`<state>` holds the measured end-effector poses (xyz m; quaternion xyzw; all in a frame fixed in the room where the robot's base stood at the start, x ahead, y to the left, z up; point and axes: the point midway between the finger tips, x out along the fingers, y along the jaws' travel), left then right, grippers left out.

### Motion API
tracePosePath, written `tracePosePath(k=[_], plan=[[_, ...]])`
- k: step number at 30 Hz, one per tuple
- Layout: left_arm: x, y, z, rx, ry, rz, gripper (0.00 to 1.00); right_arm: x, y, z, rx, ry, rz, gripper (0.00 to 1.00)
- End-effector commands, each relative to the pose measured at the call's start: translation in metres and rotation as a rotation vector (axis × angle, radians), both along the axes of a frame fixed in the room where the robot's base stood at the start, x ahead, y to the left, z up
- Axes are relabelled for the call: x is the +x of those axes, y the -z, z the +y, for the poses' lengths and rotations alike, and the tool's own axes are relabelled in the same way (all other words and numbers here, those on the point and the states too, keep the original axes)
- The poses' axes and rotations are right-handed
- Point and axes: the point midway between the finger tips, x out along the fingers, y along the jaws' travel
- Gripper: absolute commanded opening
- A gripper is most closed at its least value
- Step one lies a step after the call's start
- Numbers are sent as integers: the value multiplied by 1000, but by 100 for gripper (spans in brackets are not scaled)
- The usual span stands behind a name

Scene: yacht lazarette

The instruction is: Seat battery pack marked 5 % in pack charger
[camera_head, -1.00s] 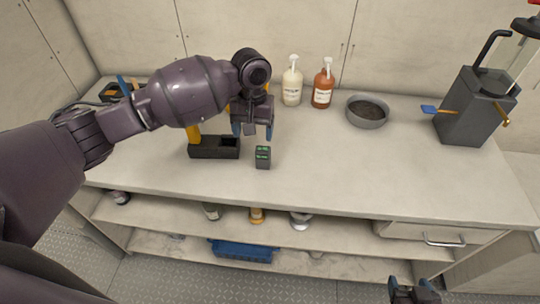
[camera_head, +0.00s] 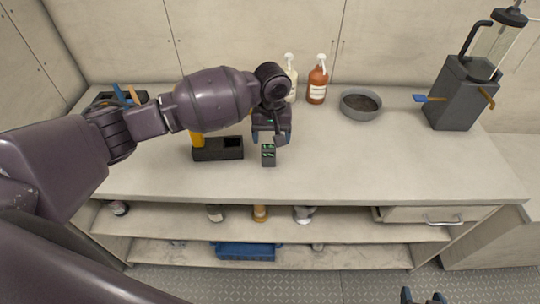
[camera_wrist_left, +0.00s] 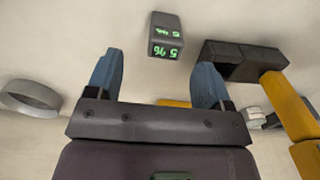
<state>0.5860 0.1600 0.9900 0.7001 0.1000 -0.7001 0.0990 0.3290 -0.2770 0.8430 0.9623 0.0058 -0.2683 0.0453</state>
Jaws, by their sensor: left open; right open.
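The battery pack (camera_head: 268,158) is a small dark block with green figures; it stands on the counter right of the charger. In the left wrist view, the pack (camera_wrist_left: 162,40) reads 5 % in green on two faces. The pack charger (camera_head: 218,153) is a black block with a dark recess at its right end and a yellow part at its left. It also shows in the left wrist view (camera_wrist_left: 238,62). My left gripper (camera_head: 271,138) is open and empty just behind the pack; the pack lies beyond its fingertips (camera_wrist_left: 157,75). My right gripper (camera_head: 423,298) is open at the bottom edge, away from the counter.
A red-brown pump bottle (camera_head: 317,82), a cream pump bottle (camera_head: 291,75) and a grey bowl (camera_head: 361,106) stand at the back. A dark grey machine (camera_head: 455,105) stands at the right. The counter front and right of the pack are clear.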

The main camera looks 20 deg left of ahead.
Motion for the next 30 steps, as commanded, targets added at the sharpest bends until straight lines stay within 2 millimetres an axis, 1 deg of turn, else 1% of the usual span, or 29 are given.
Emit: tracePosePath(k=[1, 3, 6, 11, 17, 21, 24, 30], plan=[[0, 8, 0, 0, 0, 2, 74, 1, 0, 0, -1, -1, -2, 66], [0, 17, 0, -1, 0, 2, 74, 2, 0, 0, 0, -2, -5, 66], [0, 26, 0, -1, 2, 2, 74, 3, 0, 0, 0, -2, -5, 66], [0, 34, 1, 0, 1, 1, 74, 2, 0, 0, 0, -2, -4, 66], [1, 59, 8, 0, 0, 2, 74, -1, 1, 0, -1, 1, 2, 66], [1, 75, 8, 1, 2, 1, 74, -6, 4, -1, -1, 3, 11, 66], [1, 81, 8, 1, 1, 1, 74, -7, 5, -1, 0, 4, 13, 66], [1, 82, 8, 0, 2, 0, 74, -5, 4, -1, -1, 3, 10, 66]])
